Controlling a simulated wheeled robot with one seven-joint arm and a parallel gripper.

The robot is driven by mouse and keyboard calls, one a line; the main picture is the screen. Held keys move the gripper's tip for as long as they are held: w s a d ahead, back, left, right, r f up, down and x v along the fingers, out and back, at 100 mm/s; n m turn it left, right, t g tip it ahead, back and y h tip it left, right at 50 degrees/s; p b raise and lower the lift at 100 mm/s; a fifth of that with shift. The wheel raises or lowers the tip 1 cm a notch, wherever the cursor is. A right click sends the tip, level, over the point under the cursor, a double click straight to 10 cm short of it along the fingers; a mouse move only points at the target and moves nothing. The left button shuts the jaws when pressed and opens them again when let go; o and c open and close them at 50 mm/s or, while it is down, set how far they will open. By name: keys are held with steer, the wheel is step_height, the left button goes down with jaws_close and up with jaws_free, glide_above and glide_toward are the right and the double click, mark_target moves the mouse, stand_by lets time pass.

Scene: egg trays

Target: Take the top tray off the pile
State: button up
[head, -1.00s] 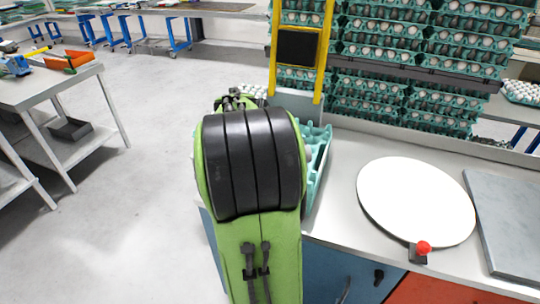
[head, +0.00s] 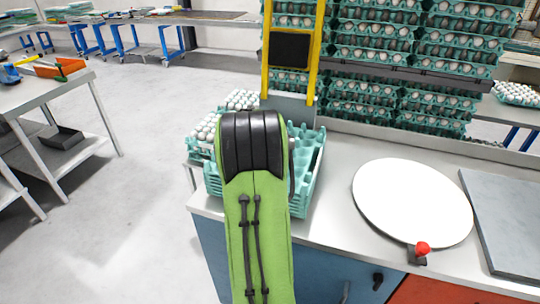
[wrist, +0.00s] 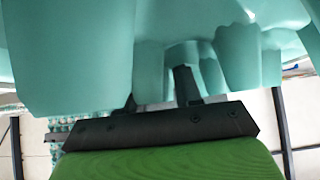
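A pile of teal egg trays (head: 213,181) stands on the left end of the metal counter, half hidden behind my green arm. The top tray (head: 312,140) shows empty cups on its right side. In the wrist view, a teal tray (wrist: 70,60) fills the upper part, very close to my gripper (wrist: 158,95). The gripper's dark fingers reach up against the tray's underside or edge, with teal between them. Their tips are hidden by the tray, so I cannot tell whether they grip it. In the head view my arm hides the gripper.
Trays of white eggs (head: 243,99) stand behind the pile, near a yellow frame (head: 318,60). A white round plate (head: 412,201) and a red button (head: 422,248) are to the right on the counter. Racks of filled trays (head: 370,55) stand behind. Open floor lies left.

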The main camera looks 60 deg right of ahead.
jaws_close()
steer(key=shift+a+f, duration=0.1)
step_height(320, 180, up, 18)
steer(key=p, duration=0.5)
